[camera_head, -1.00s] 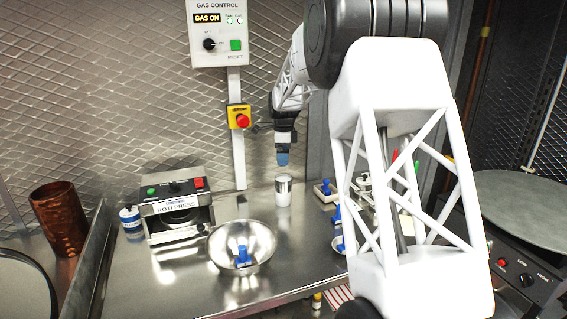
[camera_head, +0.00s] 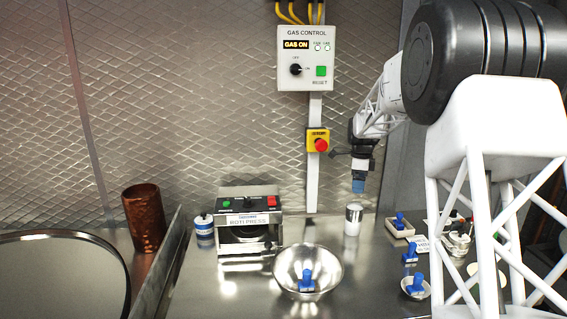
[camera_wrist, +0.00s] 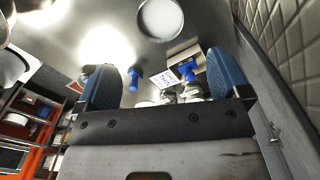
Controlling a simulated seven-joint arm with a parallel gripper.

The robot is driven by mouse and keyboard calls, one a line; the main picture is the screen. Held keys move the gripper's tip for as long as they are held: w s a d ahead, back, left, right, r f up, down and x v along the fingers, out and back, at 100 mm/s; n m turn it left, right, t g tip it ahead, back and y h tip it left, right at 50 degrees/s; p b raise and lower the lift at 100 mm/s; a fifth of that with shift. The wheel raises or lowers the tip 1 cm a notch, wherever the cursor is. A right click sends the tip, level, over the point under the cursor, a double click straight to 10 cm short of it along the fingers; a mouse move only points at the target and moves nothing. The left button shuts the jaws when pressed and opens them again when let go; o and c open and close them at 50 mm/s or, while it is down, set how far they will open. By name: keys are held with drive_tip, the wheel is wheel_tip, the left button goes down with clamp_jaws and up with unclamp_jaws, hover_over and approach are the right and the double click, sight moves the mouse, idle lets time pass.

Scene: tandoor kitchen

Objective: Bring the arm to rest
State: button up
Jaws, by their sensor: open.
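My gripper (camera_head: 358,186) hangs with its blue fingertips pointing down, above and a little right of a white-and-metal cup (camera_head: 353,220) on the steel counter. It does not touch the cup. In the wrist view the two blue fingers (camera_wrist: 157,85) stand wide apart with nothing between them in their grip. The cup shows beyond them as a round top (camera_wrist: 160,19). My arm covers part of the right side of the counter in the head view.
A steel bowl (camera_head: 321,264) with a blue-handled tool (camera_head: 307,281) stands at the front. A roti press (camera_head: 247,228), a copper tumbler (camera_head: 144,217) and a blue-and-white jar (camera_head: 204,231) stand left. Small blue-handled containers (camera_head: 398,229) stand right. A gas control box (camera_head: 305,58) and red button (camera_head: 320,145) are behind.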

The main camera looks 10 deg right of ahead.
drive_tip(key=s+a+r+n, duration=0.3)
drive_tip(key=s+n, duration=0.1)
drive_tip(key=s, duration=0.5)
drive_tip(key=s+a+r+n+t, duration=0.1)
drive_tip(key=s+a+r+n, duration=0.25)
drive_tip(key=s, duration=0.55)
drive_tip(key=s+a+r+n, duration=0.3)
drive_tip(key=s+a+n, duration=0.1)
drive_tip(key=s, duration=0.5)
drive_tip(key=s+a+f+n, duration=0.2)
drive_tip(key=s+n, duration=0.1)
drive_tip(key=s, duration=0.6)
drive_tip(key=s+a+f+n+t, duration=0.1)
drive_tip(key=s+n, duration=0.3)
drive_tip(key=s, duration=0.6)
drive_tip(key=s+a+f+n, duration=0.3)
drive_tip(key=s+f, duration=0.1)
drive_tip(key=s, duration=0.6)
drive_tip(key=shift+a+n+t, duration=0.15)
drive_tip(key=shift+n+t, duration=0.15)
drive_tip(key=shift+n, duration=0.05)
